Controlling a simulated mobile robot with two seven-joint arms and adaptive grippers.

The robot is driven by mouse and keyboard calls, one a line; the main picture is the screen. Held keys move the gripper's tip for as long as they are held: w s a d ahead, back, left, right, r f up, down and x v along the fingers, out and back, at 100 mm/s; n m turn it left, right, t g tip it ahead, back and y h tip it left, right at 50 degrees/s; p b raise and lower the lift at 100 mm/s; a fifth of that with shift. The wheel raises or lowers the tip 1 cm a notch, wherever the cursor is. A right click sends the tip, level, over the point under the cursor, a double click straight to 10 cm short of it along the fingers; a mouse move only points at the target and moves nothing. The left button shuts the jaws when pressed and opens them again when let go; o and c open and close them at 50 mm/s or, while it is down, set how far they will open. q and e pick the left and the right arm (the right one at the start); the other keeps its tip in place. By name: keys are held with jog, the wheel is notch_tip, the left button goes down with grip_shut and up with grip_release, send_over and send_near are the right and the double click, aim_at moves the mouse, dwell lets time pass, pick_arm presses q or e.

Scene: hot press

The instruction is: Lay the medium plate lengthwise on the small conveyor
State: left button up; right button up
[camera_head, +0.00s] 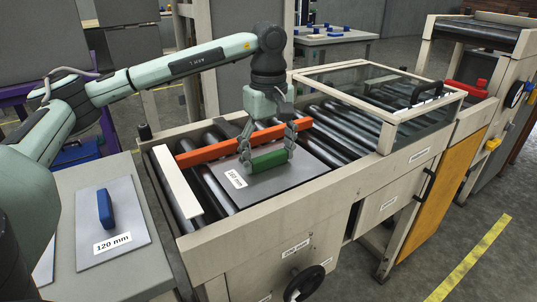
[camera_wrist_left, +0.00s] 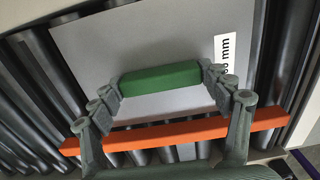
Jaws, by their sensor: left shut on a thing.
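The grey plate with a green handle (camera_head: 268,160) is over the rollers of the conveyor (camera_head: 240,235), left of the clear-covered section. Its bare sheet (camera_head: 308,166) looks flat and close to the rollers; I cannot tell whether it touches them. Its white label reads in mm. My left gripper (camera_head: 267,152) is shut on the green handle, with a finger at each end. In the left wrist view the handle (camera_wrist_left: 160,77) sits between the fingers, and the plate sheet (camera_wrist_left: 100,45) spreads beneath. My right gripper is not in view.
An orange bar (camera_head: 215,147) crosses the rollers beside the plate's far edge. A clear-covered frame (camera_head: 370,90) stands to the right. A plate with a blue handle (camera_head: 105,208), labelled 120 mm, lies on the grey table at left. A handwheel (camera_head: 304,284) sticks out at the front.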

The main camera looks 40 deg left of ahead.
pick_arm(q)
jog(key=o, duration=1.1)
jog(key=shift+f, duration=0.1)
jog(key=o, duration=0.5)
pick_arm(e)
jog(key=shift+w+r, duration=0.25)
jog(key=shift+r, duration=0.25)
